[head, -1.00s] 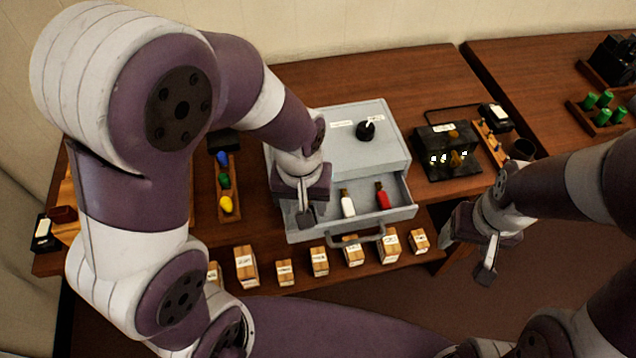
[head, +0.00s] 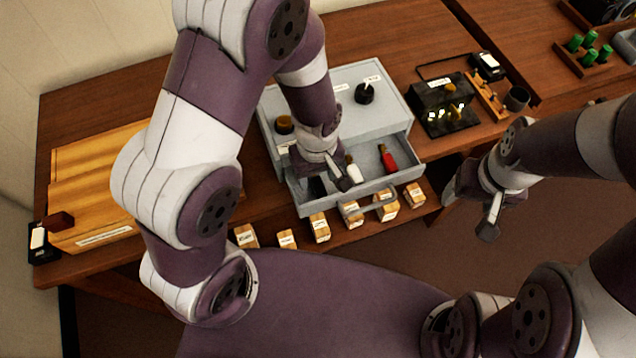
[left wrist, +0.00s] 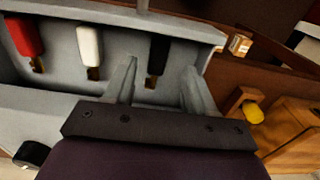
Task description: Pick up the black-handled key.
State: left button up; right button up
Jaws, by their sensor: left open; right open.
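The black-handled key (left wrist: 158,54) lies in the open drawer (head: 409,165), its brass end toward my gripper in the left wrist view. In the head view its dark handle (head: 317,187) shows left of my left gripper (head: 343,184). My left gripper is open, fingers pointing down over the drawer. In the left wrist view the black handle appears between its two fingers, not gripped; the height gap is unclear. A white-handled key (left wrist: 90,45) and a red-handled key (left wrist: 25,36) lie beside it. My right gripper (head: 490,222) is open and empty, right of the drawer.
The grey cabinet (head: 345,105) has black knobs on top. Several small labelled wooden blocks (head: 319,228) stand before the drawer. A black box with lit parts (head: 443,106) stands to the right. A wooden board (head: 95,180) lies at left.

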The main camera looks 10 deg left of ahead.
aim_at(318, 183)
pick_arm(q)
jog(key=f, duration=0.2)
jog(key=shift+w+d+f, duration=0.1)
jog(key=shift+d+f, duration=0.1)
jog(key=shift+f, duration=0.2)
jog(key=shift+w+a+f, duration=0.1)
jog(key=shift+f, duration=0.15)
grip_shut()
jog(key=shift+r, duration=0.1)
